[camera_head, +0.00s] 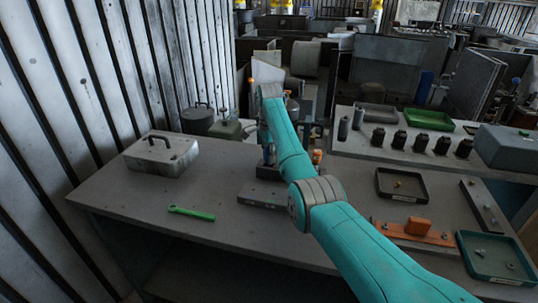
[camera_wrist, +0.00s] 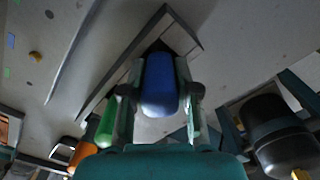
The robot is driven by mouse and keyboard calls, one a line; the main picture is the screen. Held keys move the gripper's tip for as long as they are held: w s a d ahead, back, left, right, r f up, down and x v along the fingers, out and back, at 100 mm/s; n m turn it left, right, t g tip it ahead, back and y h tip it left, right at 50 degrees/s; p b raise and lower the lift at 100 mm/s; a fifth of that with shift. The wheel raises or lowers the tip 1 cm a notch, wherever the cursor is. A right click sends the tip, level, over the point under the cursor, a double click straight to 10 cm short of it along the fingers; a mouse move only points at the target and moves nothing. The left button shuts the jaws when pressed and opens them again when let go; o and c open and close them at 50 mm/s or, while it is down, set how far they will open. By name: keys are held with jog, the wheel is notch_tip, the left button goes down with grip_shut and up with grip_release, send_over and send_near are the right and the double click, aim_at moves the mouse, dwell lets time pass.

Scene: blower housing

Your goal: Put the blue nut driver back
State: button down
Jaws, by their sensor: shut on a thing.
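The blue nut driver (camera_wrist: 160,85) shows in the wrist view as a blue handle between the two fingers of my gripper (camera_wrist: 158,98). My gripper is shut on it. The handle's lower end and shaft are hidden in this view. In the head view a small blue patch (camera_head: 268,155) shows below my wrist, over a dark tool holder (camera_head: 268,173) on the bench. I cannot tell whether the driver's shaft is in the holder. A green handle (camera_wrist: 107,125) and an orange handle (camera_wrist: 80,156) stand close to the left of my gripper in the wrist view.
A grey metal box (camera_head: 160,157) and a green wrench (camera_head: 191,213) lie on the left of the bench (camera_head: 120,200). In the wrist view a black cylinder (camera_wrist: 270,125) is at right.

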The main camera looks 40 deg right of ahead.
jog(key=shift+c, duration=1.4)
grip_release()
jog(key=shift+r, duration=0.1)
jog(key=shift+r, duration=3.95)
